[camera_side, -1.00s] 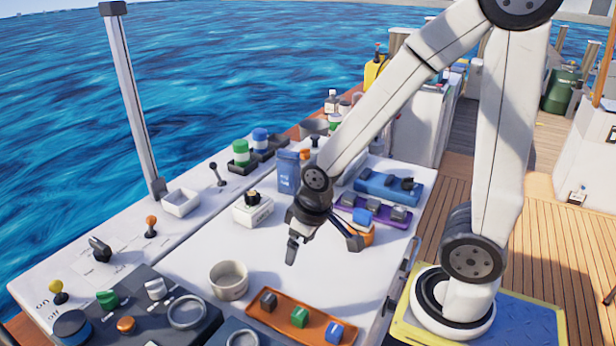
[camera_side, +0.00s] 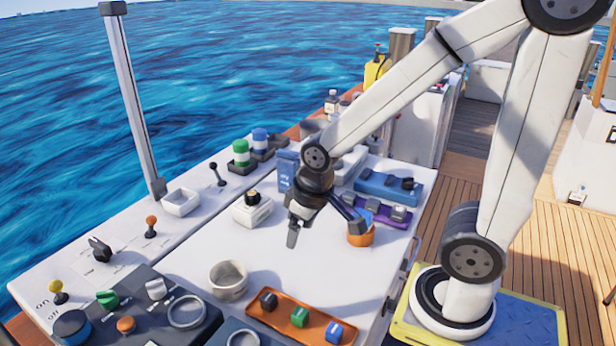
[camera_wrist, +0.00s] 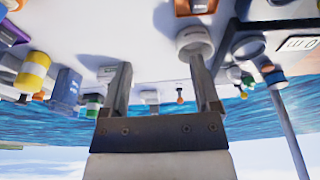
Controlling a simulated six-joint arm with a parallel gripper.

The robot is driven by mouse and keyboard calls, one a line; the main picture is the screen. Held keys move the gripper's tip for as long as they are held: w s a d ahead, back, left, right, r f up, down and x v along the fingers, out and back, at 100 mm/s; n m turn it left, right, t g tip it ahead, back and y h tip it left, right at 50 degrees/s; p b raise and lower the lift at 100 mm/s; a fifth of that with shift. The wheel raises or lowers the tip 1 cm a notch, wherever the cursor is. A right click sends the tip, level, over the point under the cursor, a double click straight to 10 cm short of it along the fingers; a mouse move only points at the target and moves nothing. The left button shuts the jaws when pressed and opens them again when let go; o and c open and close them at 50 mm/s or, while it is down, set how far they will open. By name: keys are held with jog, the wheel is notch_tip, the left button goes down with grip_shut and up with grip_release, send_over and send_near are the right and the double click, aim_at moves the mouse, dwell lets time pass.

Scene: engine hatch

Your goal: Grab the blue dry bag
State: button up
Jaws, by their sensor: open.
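The blue dry bag (camera_side: 286,168) stands upright on the white worktop, behind the wrist of my arm in the side view, and its right part is hidden there. A blue upright shape that looks like it shows at the left of the wrist view (camera_wrist: 66,90). My gripper (camera_side: 325,233) is open and empty above the white worktop, in front of the bag and apart from it. In the wrist view its two fingers (camera_wrist: 160,65) stand wide apart with nothing between them.
A white box with a black knob (camera_side: 252,208) sits left of my gripper. A grey cup (camera_side: 229,280) and an orange tray (camera_side: 270,325) with coloured blocks lie nearer. An orange bowl (camera_side: 360,237) is by the right finger. The middle worktop is clear.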

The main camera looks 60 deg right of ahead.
jog(key=w+v, duration=0.1)
jog(key=v, duration=0.1)
jog(key=m+t+y, duration=0.2)
jog(key=m+t, duration=0.9)
jog(key=m, duration=2.3)
send_over(295, 152)
jog(key=s, duration=0.5)
jog(key=shift+m+h, duration=0.4)
jog(key=shift+m, duration=0.1)
jog(key=f, duration=0.4)
jog(key=shift+s+d+f, duration=0.1)
jog(key=shift+d+f, duration=0.15)
jog(key=shift+f, duration=0.1)
jog(key=shift+w+a+f, duration=0.1)
jog(key=shift+w+f, duration=0.1)
jog(key=shift+w, duration=0.2)
jog(key=shift+x, duration=3.45)
